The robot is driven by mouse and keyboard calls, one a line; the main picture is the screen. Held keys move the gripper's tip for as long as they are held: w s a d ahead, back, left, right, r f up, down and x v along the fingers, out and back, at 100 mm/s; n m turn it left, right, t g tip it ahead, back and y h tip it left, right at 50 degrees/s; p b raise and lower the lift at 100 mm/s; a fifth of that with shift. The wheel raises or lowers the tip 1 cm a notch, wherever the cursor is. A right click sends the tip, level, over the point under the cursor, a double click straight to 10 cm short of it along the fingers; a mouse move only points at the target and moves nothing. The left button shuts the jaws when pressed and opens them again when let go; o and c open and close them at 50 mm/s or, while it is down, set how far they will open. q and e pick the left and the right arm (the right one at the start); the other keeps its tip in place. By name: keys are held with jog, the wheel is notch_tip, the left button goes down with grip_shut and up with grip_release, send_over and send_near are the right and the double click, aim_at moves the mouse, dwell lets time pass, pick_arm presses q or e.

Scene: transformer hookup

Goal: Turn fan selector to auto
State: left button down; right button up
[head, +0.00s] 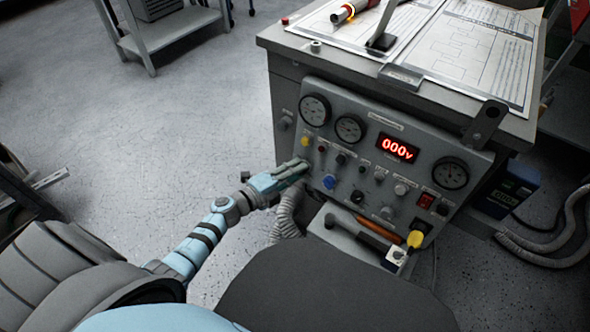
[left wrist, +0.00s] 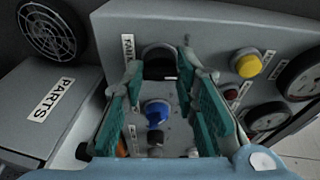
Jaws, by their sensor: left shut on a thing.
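The fan selector (left wrist: 160,62) is a dark round knob on the side of the grey control panel (head: 395,125), beside a partly hidden label that begins "FAN". My left gripper (head: 296,170) reaches the panel's left edge in the head view and hides the selector there. In the left wrist view, its teal fingers (left wrist: 160,68) stand on both sides of the knob and are shut on it. The selector's pointer and setting marks are too small to read. My right gripper is in neither view.
The panel carries a blue knob (head: 329,181), a yellow button (head: 306,141), gauges and a red "000v" display (head: 397,148). A grey box labelled "PARTS" (left wrist: 50,98) and a round fan grille (left wrist: 47,30) are close by. A ribbed hose (head: 286,218) hangs below the gripper.

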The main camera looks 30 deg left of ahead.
pick_arm(q)
jog(key=shift+m, duration=0.4)
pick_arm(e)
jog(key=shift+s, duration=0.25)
pick_arm(q)
jog(key=c, duration=1.3)
grip_release()
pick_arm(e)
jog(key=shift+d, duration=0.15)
pick_arm(q)
jog(key=v, duration=1.2)
